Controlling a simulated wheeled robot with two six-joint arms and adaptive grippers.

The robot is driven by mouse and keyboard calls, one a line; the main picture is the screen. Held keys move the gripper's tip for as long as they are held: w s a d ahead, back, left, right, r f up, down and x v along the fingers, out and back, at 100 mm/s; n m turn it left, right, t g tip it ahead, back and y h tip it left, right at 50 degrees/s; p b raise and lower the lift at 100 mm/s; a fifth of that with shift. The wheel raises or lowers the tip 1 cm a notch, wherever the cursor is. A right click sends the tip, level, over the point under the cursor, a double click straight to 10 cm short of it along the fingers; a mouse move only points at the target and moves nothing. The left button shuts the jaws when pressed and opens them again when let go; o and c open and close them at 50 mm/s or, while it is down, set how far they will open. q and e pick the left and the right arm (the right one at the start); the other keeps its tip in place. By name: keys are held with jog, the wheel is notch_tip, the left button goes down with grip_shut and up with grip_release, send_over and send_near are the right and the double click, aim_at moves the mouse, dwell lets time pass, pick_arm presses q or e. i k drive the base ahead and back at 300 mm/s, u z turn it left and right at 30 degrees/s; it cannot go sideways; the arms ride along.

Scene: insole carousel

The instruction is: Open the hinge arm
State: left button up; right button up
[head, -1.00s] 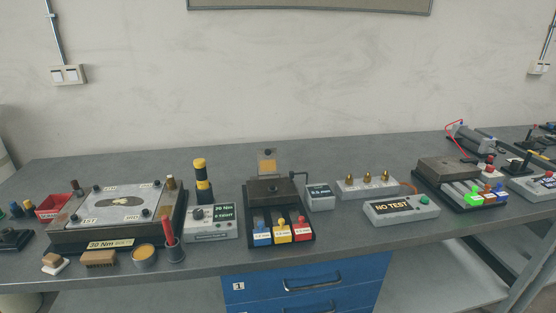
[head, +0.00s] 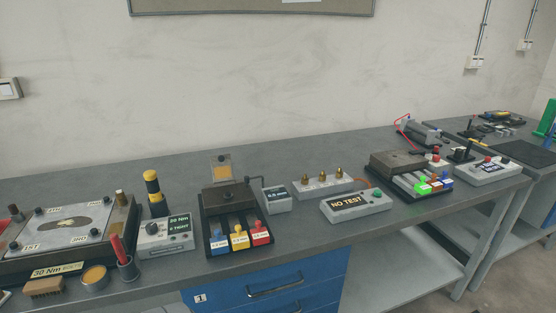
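I cannot tell for sure which part is the hinge arm. A dark box device (head: 229,197) stands mid-bench in the head view, with an upright plate bearing a tan square (head: 221,167) at its back and a thin bent rod at its right. Blue, yellow and red tabs (head: 239,238) line its front. A similar dark device (head: 402,164) stands farther right, with a lit green tab (head: 423,188) at its front. Neither of my grippers shows in the head view.
A metal plate fixture (head: 75,225) labelled 30 Nm fills the bench's left. A grey box with a yellow-black post (head: 153,188), a NO TEST box (head: 355,205) and a block with brass fittings (head: 325,188) stand along the bench. Bare bench (head: 290,165) lies behind.

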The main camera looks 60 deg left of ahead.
aim_at(221, 164)
jog(key=z, duration=0.05)
jog(key=i, duration=1)
jog(key=u, duration=1.6)
